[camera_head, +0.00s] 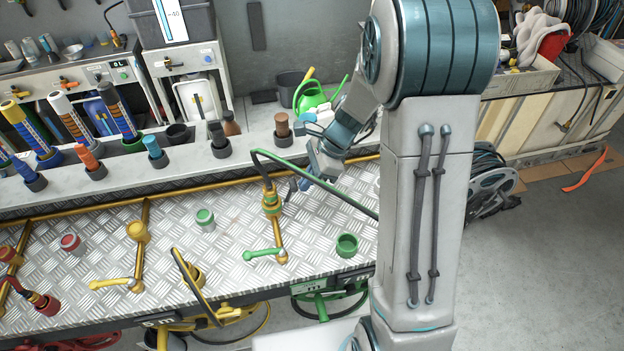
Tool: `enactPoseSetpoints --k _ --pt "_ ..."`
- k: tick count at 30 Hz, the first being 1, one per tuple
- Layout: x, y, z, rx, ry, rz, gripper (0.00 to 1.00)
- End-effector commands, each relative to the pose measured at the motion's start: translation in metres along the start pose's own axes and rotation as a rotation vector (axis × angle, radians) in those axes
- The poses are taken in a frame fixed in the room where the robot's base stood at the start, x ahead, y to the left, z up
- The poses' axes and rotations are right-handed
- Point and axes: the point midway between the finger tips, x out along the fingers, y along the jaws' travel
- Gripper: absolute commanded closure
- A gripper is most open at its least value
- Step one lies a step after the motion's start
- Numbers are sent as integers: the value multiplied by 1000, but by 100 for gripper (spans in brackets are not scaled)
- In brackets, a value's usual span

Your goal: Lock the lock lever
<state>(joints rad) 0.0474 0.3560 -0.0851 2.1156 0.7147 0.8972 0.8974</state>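A green-handled lever (262,254) lies across the lower end of a brass pipe on the metal tread-plate bench. Above it on the same pipe is a brass coupling (271,203) with a green band, where a dark green hose (318,182) attaches. A similar yellow-handled lever (110,283) is farther left. I cannot tell which part is the lock lever. My gripper (298,184) is low over the bench, just right of the coupling. Its fingers are small and partly hidden by the hose, so contact and opening are unclear.
A green cup (347,245) stands on the bench at right, and a green-and-grey cap (205,219) at middle left. A raised ledge (190,160) with several nozzles runs behind. Hose reels are below the front edge.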

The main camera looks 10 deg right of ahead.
Motion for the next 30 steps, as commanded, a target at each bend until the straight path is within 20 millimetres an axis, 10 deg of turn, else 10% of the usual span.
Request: enactPoseSetpoints --k 30 --pt "-73 -1 56 8 -3 4 100"
